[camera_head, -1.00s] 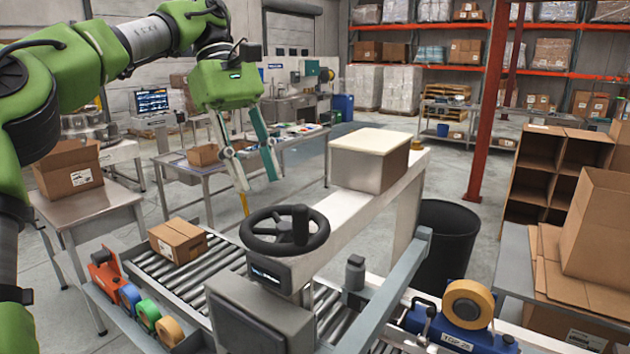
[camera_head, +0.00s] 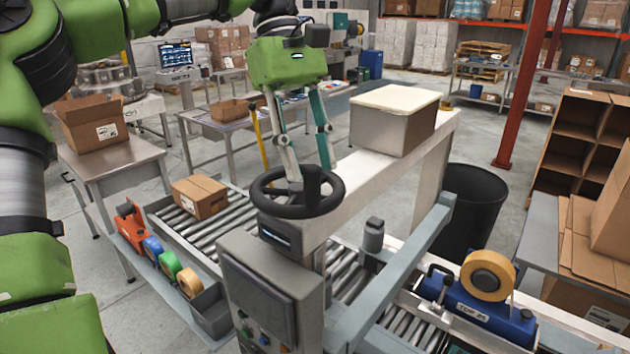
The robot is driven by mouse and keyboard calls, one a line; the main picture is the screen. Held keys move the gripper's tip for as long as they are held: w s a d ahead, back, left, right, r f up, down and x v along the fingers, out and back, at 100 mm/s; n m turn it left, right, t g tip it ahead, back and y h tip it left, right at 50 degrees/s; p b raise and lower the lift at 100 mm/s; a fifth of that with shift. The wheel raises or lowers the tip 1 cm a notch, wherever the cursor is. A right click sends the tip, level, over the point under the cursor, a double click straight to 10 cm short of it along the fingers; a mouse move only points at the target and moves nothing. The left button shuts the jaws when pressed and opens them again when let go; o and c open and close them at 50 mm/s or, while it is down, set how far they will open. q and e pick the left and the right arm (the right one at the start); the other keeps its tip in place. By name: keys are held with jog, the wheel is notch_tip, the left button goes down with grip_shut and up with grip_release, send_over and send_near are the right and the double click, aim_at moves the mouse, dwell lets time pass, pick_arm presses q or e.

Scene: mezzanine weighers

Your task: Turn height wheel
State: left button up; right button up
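The black height wheel (camera_head: 298,209) lies nearly flat on top of the machine's column, with an upright black knob on its rim side. My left gripper (camera_head: 311,173) hangs from above at the wheel, fingers pointing down and spread apart. One finger ends over the left inner part of the wheel; the other ends near the far right rim, behind the knob. I cannot tell whether either finger touches the wheel. Nothing shows between the fingers except part of the knob's surroundings. My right gripper is not in view.
A grey control box (camera_head: 265,300) stands in front of the wheel. A pale beam carries a grey, white-topped box (camera_head: 393,125) to the right. A carton (camera_head: 199,197) sits on the rollers at left. A blue tape dispenser (camera_head: 478,312) is at lower right.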

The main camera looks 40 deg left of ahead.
aim_at(313, 183)
pick_arm(q)
jog(key=f, duration=0.1)
jog(key=s+d+f, duration=0.1)
jog(key=shift+s+f+p, duration=0.15)
jog(key=shift+f+p, duration=0.15)
jog(key=shift+w+d+f, duration=0.2)
jog(key=shift+w+f, duration=0.05)
jog(key=shift+f, duration=0.3)
jog(key=shift+s, duration=0.15)
grip_shut()
